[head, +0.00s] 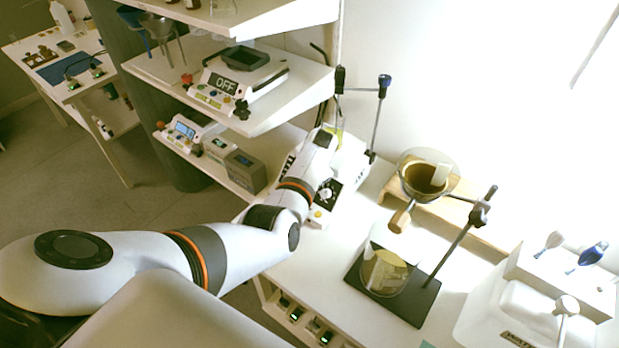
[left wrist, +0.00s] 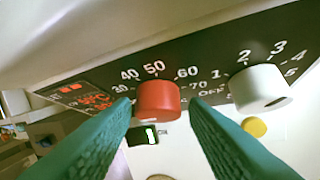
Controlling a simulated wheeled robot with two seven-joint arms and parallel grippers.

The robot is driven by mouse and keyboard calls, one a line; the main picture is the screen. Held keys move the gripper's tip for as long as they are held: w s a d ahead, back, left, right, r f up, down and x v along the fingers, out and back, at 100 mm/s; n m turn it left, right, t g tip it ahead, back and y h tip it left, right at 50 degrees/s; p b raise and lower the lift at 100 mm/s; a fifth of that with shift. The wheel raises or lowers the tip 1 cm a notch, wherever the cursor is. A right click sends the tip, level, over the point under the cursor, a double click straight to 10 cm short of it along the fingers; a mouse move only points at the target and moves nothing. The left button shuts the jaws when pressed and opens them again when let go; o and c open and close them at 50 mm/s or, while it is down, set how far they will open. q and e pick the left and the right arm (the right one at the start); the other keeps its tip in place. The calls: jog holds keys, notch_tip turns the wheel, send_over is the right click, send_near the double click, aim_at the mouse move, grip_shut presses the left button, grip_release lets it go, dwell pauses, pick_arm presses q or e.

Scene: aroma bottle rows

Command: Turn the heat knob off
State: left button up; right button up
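A red knob (left wrist: 157,97) sits on a dark panel (left wrist: 205,68) in the left wrist view, with numbers from 30 to 70 around it. A white knob (left wrist: 260,88) with numbers and OFF beside it is to its right. The task's heat knob is probably the red one; no label confirms it. My left gripper (left wrist: 162,104) is open, its two green fingers on either side of the red knob with small gaps. In the head view, my left arm reaches a white device (head: 319,215) on the bench and hides much of it. My right gripper is out of view.
A glass funnel (head: 428,176) with brown liquid hangs on a stand over a beaker (head: 385,272), right of the device. A shelf (head: 285,105) holding another device marked OFF (head: 225,84) is behind. A small yellow button (left wrist: 254,127) is below the white knob.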

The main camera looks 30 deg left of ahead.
pick_arm(q)
jog(key=shift+o, duration=0.8)
jog(key=shift+r, duration=0.1)
jog(key=shift+r, duration=0.2)
jog(key=v, duration=1.1)
jog(key=shift+d+r+p, duration=0.2)
jog(key=shift+r+p, duration=0.05)
jog(key=shift+p, duration=0.2)
jog(key=shift+s, duration=0.1)
